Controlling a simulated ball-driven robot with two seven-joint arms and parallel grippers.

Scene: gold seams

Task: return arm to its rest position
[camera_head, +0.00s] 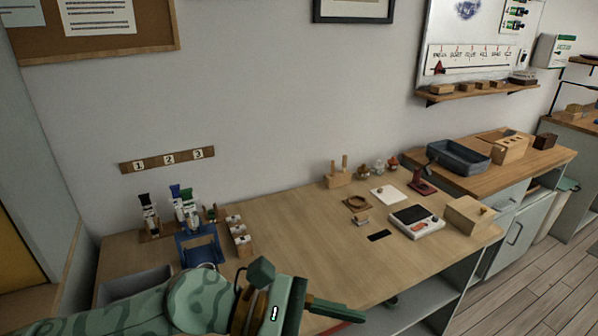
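My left arm, green with a wavy pattern, comes in along the bottom edge from the left. Its gripper (335,311) points right, over the near edge of the wooden table (290,225). Only one dark green finger shows clearly, so I cannot tell whether the gripper is open or shut. I see nothing held in it. My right arm and gripper are not in view.
Bottles in a wooden rack (151,218), a blue stand (200,248) and a grey tray (135,284) are at the table's left. A white device (416,221) and a wooden box (468,214) are at its right. The table's middle is clear.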

